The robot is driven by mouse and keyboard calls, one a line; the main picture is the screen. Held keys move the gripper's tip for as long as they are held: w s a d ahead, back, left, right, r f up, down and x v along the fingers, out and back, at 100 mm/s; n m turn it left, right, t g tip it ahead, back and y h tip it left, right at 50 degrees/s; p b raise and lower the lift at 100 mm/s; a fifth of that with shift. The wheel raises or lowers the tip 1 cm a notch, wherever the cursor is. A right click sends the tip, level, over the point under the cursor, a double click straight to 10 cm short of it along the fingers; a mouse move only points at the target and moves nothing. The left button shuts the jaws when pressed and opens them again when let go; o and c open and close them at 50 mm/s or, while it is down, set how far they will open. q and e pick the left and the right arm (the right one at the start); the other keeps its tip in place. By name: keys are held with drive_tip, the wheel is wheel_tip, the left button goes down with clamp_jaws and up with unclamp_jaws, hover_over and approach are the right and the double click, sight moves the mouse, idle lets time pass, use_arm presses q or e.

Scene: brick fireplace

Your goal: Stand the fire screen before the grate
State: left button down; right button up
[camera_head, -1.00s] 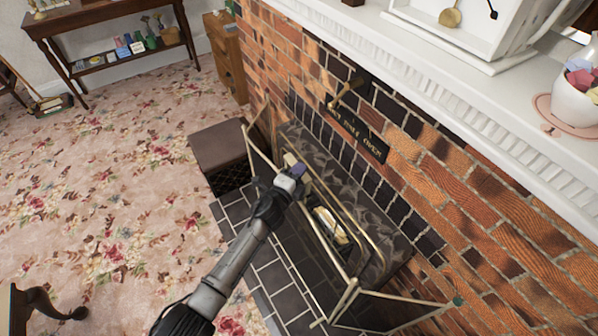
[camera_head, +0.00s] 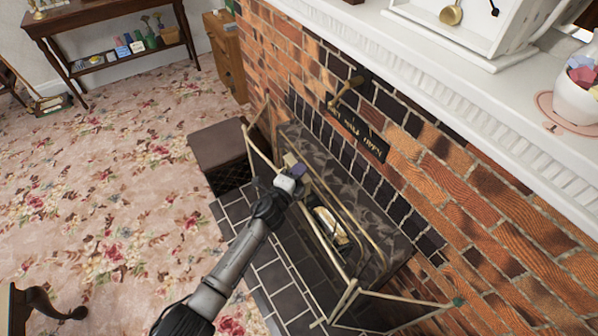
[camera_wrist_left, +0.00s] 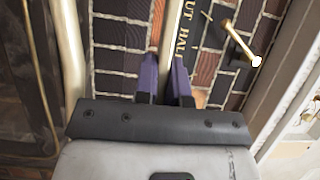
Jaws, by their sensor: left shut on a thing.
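The fire screen (camera_head: 349,293) is a brass-coloured folding frame with see-through panels. It stands on the dark tiled hearth, its side wings angled toward the brick wall. The grate (camera_head: 332,226), with pale logs or embers, shows behind it in the dark fireplace opening. My left gripper (camera_head: 297,172) is at the screen's top rail. In the left wrist view its purple fingers (camera_wrist_left: 166,78) are shut on a brass bar of the screen (camera_wrist_left: 171,30). The screen's lower edge is partly hidden by my arm. My right gripper is not in view.
A brown box seat (camera_head: 220,145) stands beside the hearth's far end. A brass bracket (camera_head: 346,93) juts from the bricks above the opening.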

use_arm(q)
drive_tip(key=shift+r, duration=0.35)
drive_tip(key=c, duration=1.4)
unclamp_jaws()
drive_tip(key=shift+c, duration=0.2)
drive_tip(key=shift+o, duration=1.4)
drive_tip(key=shift+w, duration=0.15)
drive_tip(key=shift+o, duration=0.8)
drive_tip(key=shift+a+f, duration=0.1)
drive_tip(key=shift+f, duration=0.45)
drive_tip(key=shift+o, duration=1)
drive_tip(key=shift+r, duration=0.1)
drive_tip(key=shift+r, duration=0.1)
drive_tip(key=shift+r, duration=0.1)
